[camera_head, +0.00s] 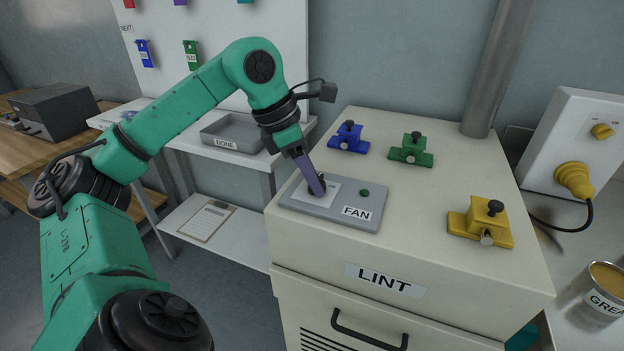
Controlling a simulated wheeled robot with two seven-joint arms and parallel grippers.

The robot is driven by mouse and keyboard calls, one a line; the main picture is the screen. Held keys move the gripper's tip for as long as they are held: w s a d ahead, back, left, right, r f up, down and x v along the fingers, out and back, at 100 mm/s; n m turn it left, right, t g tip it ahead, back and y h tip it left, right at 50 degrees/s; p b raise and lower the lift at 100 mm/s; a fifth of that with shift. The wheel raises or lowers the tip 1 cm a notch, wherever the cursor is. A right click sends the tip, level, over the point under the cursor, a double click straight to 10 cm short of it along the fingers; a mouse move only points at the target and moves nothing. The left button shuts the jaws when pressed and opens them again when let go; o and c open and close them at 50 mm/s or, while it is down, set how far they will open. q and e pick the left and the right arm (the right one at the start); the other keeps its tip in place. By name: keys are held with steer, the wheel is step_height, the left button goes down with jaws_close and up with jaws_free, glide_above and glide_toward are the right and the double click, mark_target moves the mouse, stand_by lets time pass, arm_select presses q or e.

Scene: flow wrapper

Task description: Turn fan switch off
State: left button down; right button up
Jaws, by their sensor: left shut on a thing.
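The fan switch panel (362,201) is a grey plate labelled FAN on top of the cream cabinet, with a white square, a small green indicator and a dark switch (319,187) on it. My left gripper (317,187) reaches down from the left onto the white square and is shut at the switch. The fingers hide most of the switch, so I cannot tell its position. My right gripper is not in view.
Blue (348,137), green (411,150) and yellow (481,222) clamp-like pieces stand on the cabinet (450,180) behind and right of the panel. A grey DONE tray (232,133) sits on a side table. A tin (596,293) stands at far right.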

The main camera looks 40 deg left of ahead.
arm_select(q)
steer(key=n+y, duration=0.1)
steer(key=n, duration=0.1)
steer(key=shift+d+r+n+t, duration=0.1)
steer(key=shift+r+n+t, duration=0.05)
steer(key=shift+n+t, duration=0.2)
steer(key=n+y+p, duration=0.1)
steer(key=n+p, duration=0.1)
steer(key=shift+s+d+r+n, duration=0.1)
steer(key=shift+n, duration=0.25)
steer(key=n+y+p, duration=0.1)
steer(key=n+p, duration=0.1)
steer(key=p, duration=0.2)
steer(key=n+y+p, duration=0.1)
steer(key=n+p, duration=0.2)
steer(key=shift+d+p, duration=0.2)
steer(key=shift+p, duration=0.15)
steer(key=shift+f+n+p, duration=0.2)
steer(key=shift+n+p, duration=0.3)
steer(key=shift+p, duration=0.15)
steer(key=shift+c, duration=2.4)
jaws_free()
